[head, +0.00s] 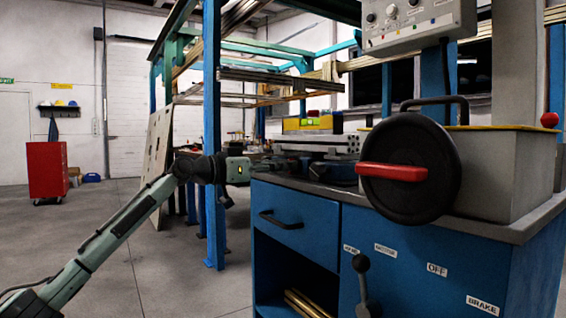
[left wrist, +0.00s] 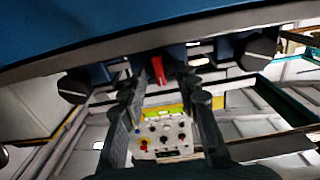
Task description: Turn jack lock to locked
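No label reading "jack lock" is legible. A red bar handle (head: 393,172) lies roughly level across a black round disc (head: 425,165) at the right of the bench in the head view; I cannot tell whether it is the lock. My left gripper (head: 228,190) is left of the blue cabinet, well apart from the disc. In the left wrist view its two dark fingers (left wrist: 163,85) stand apart with nothing held between them. A small red part (left wrist: 158,70) shows beyond the gap. My right gripper is not in view.
A black ball-topped lever (head: 361,265) stands before the blue cabinet (head: 300,222) with MOTOR, OFF and BRAKE labels. A grey control box (head: 415,22) hangs above, and shows in the left wrist view (left wrist: 165,136). A blue post (head: 212,130) rises behind my left gripper.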

